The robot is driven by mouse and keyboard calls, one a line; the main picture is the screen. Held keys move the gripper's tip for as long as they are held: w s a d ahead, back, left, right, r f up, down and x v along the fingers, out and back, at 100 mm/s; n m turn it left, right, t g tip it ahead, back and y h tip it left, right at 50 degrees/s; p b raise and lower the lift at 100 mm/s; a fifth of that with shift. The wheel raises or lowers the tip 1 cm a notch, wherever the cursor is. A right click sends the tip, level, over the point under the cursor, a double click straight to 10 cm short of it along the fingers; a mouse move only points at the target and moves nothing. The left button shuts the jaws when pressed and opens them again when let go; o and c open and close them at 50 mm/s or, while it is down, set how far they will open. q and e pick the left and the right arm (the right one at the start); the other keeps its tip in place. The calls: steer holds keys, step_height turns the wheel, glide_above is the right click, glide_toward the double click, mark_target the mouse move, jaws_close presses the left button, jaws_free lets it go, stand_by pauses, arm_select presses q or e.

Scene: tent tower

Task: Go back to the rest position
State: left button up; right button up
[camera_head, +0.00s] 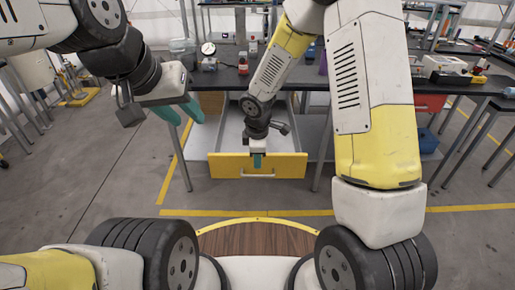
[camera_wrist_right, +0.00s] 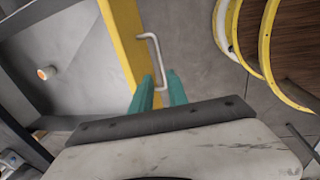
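The drawer with the yellow front (camera_head: 225,165) is pulled out below the dark workbench. Its pale metal handle (camera_wrist_right: 158,55) shows between and beyond my right fingertips in the right wrist view. My right gripper (camera_head: 257,160) points down at the top of the drawer front; its two teal fingers (camera_wrist_right: 160,76) are apart with nothing clearly held. I cannot tell whether they touch the handle. My left gripper (camera_head: 182,112) is raised to the left of the drawer, its teal fingers spread and empty.
A small white and orange item (camera_wrist_right: 47,73) lies inside the drawer. The dark workbench (camera_head: 225,78) carries a gauge (camera_head: 208,48) and other items. A red drawer (camera_head: 430,103) and a blue box (camera_head: 428,140) are to the right.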

stand_by(0.4)
steer(key=s+d+r+m+t, duration=0.1)
steer(key=s+d+r+m, duration=0.1)
steer(key=d+r+m, duration=0.45)
steer(key=s+d+r+m+t, duration=0.1)
steer(key=s+d+r, duration=0.15)
steer(key=r, duration=0.75)
steer(key=s+d+r+m+t+y, duration=0.1)
steer(key=s+d+r+m, duration=0.1)
steer(key=s+r+m, duration=0.3)
steer(key=s+d+r+m+t+y, duration=0.1)
steer(key=s+d+r+m, duration=0.2)
steer(key=s+r+m, duration=0.2)
steer(key=s+r, duration=0.2)
steer(key=s, duration=0.2)
steer(key=shift+s, duration=0.4)
